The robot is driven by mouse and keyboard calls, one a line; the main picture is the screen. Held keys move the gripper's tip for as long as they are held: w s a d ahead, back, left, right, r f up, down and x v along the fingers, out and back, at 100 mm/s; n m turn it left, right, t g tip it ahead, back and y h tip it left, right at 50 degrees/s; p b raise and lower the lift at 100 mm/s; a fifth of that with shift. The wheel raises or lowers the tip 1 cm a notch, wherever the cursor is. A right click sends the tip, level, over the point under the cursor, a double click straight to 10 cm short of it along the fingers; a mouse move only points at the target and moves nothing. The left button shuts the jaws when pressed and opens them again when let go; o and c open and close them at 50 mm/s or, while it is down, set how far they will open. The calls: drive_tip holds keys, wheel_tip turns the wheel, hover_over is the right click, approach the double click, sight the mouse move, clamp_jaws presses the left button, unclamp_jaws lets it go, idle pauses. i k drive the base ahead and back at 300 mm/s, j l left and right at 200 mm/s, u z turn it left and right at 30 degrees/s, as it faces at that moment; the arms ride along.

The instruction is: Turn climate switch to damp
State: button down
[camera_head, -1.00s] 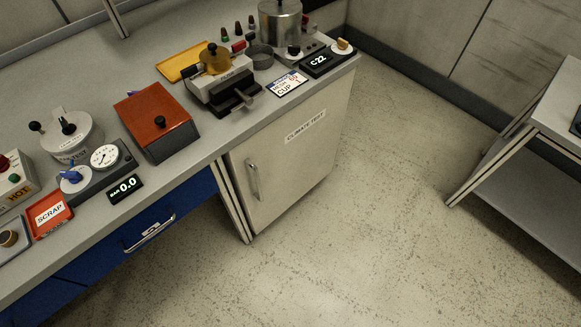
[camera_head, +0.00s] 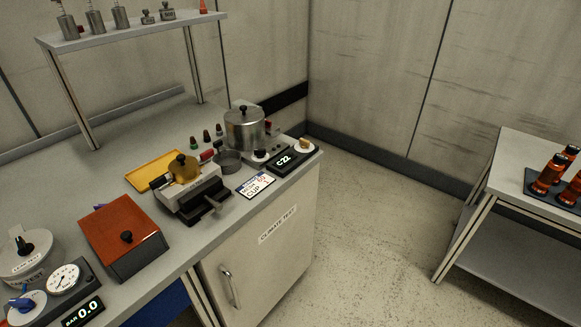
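The climate test cabinet (camera_head: 277,225) is a pale door under the right end of the bench, labelled "CLIMATE TEST", with a vertical handle (camera_head: 230,287); it looks shut. Above it on the bench corner is a dark display (camera_head: 283,161) reading "C22". Beside the display is a round white dial with a tan knob (camera_head: 304,146). A black knob on a pale disc (camera_head: 261,155) sits left of the display, in front of a metal pot (camera_head: 244,130). The markings on both knobs are too small to read. My gripper is not in view.
On the bench stand a grey device with a yellow top (camera_head: 190,181), a card reading "CUP" (camera_head: 256,185), an orange-lidded box (camera_head: 123,236) and a gauge (camera_head: 64,279). A side table (camera_head: 535,167) with amber bottles stands right. The floor between is clear.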

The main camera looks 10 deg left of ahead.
sight(305, 143)
drive_tip(key=u, duration=0.3)
drive_tip(key=i+l+u, duration=0.15)
drive_tip(key=u, duration=0.25)
drive_tip(key=i+l+u, duration=0.25)
drive_tip(key=u, duration=0.2)
drive_tip(key=i+l, duration=0.25)
drive_tip(key=i+l+u, duration=0.15)
drive_tip(key=l, duration=0.35)
drive_tip(key=i+l, duration=0.35)
drive_tip(key=i+l+u, duration=0.05)
